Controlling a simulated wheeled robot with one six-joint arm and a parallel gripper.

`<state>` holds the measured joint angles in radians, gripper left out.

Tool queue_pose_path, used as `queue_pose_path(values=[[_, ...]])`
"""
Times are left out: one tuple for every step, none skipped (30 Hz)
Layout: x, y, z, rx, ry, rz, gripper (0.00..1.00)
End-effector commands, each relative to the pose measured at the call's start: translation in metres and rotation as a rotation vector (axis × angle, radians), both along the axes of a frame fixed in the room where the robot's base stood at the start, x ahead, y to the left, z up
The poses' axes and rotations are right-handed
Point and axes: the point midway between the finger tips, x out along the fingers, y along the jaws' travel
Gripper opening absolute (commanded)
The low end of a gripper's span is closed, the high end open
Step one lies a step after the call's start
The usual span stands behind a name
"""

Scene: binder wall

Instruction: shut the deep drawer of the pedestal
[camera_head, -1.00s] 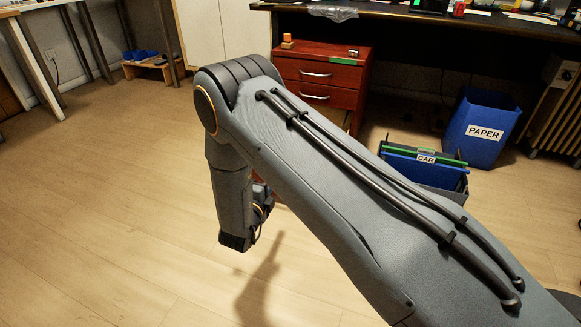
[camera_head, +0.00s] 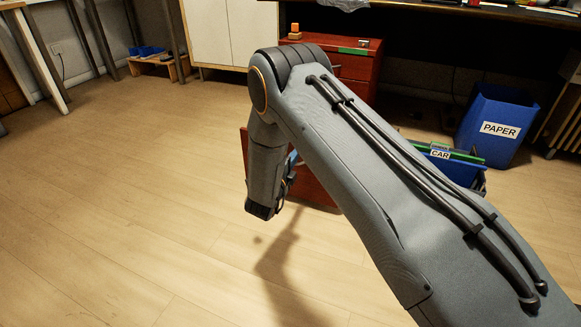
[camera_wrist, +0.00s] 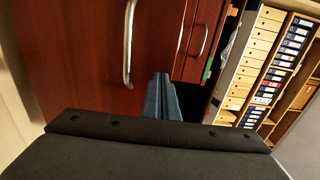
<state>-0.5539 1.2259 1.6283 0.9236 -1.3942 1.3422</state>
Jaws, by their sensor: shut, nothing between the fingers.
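The red-brown pedestal (camera_head: 358,68) stands under the desk, partly hidden by my arm. Its deep drawer (camera_head: 318,188) is pulled out, and part of its front shows on both sides of my forearm. In the wrist view the deep drawer's front (camera_wrist: 75,60) fills the left, with its metal handle (camera_wrist: 128,45). A shallower drawer (camera_wrist: 200,42) shows farther back to the right. My gripper (camera_wrist: 162,82) is shut and empty, its blue-grey fingertips overlapping the deep front near its edge. I cannot tell whether they touch it. In the head view my arm mostly hides the gripper.
A blue PAPER bin (camera_head: 497,125) stands right of the pedestal. A bin labelled CAR (camera_head: 440,153) is nearer, partly behind my arm. The desk (camera_head: 430,20) spans above. The wrist view shows shelves of binders (camera_wrist: 265,70). Floor on the left is clear.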

Motion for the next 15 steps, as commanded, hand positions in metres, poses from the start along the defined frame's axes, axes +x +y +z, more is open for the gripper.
queue_pose_path(values=[[0.0049,-0.0014,-0.0013,0.001,-0.001,0.0,0.0],[0.0068,-0.002,-0.001,0.001,-0.001,0.0,0.0],[0.009,-0.0025,-0.0006,0.001,-0.001,0.001,0.0],[0.0102,-0.003,-0.0003,0.001,-0.001,0.001,0.0],[0.0111,-0.0033,-0.0001,0.001,-0.001,0.001,0.0],[0.0122,-0.0037,0.0002,0.001,-0.001,0.001,0.0],[0.0126,-0.0039,0.0004,0.001,-0.001,0.001,0.0],[0.0129,-0.004,0.0005,0.001,0.0,0.001,0.0],[0.0131,-0.0041,0.0007,0.001,0.0,0.001,0.0],[0.0131,-0.004,0.0008,0.001,0.0,0.001,0.0],[0.0131,-0.0041,0.0009,0.001,0.0,0.001,0.0],[0.013,-0.0041,0.0009,0.001,0.0,0.001,0.0],[0.0129,-0.0041,0.0009,0.001,0.0,0.001,0.0],[0.0129,-0.0041,0.0009,0.001,0.0,0.001,0.0],[0.0128,-0.004,0.0009,0.001,0.0,0.001,0.0]])
